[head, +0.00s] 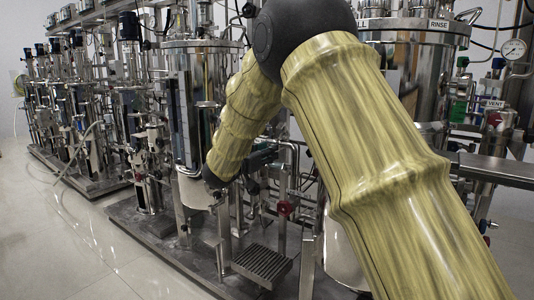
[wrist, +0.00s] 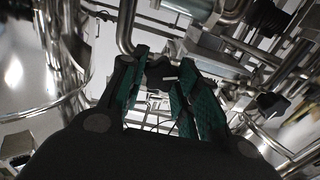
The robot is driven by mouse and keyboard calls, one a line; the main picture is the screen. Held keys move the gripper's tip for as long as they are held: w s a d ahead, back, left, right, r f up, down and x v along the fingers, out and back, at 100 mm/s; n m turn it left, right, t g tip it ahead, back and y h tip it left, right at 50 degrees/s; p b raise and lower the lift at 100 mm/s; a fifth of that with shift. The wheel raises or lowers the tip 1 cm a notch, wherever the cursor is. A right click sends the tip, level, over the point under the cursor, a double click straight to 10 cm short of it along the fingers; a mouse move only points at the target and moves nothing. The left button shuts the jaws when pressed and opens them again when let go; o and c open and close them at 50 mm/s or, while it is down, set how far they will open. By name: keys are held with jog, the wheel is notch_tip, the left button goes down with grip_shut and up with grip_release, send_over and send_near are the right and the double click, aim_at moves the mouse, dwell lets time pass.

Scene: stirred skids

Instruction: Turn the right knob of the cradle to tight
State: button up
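In the wrist view my gripper (wrist: 164,68) has two dark fingers with green pads, standing apart. A small black knob (wrist: 159,73) shows between the fingertips, beyond or level with them; I see no clear contact. Another black lobed knob (wrist: 271,106) sits to the right, outside the fingers, on the metal frame. I cannot tell for sure which of them is the right knob of the cradle, and no tight mark is readable. In the head view my arm reaches down to the skid, and the gripper is mostly hidden.
A large steel vessel (head: 192,100) stands close to my gripper. A red valve handle (head: 284,209) and a ribbed step (head: 262,264) are low on the skid. Steel pipes (wrist: 126,25) crowd around the fingers. The floor (head: 60,230) at left is clear.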

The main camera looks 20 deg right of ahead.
jog(key=shift+m+p, duration=0.3)
jog(key=shift+p, duration=0.05)
jog(key=shift+c, duration=0.3)
jog(key=m, duration=1.4)
jog(key=f+m, duration=0.1)
jog(key=m, duration=0.7)
jog(key=shift+s+d, duration=0.15)
jog(key=shift+r, duration=0.1)
jog(key=o, duration=1)
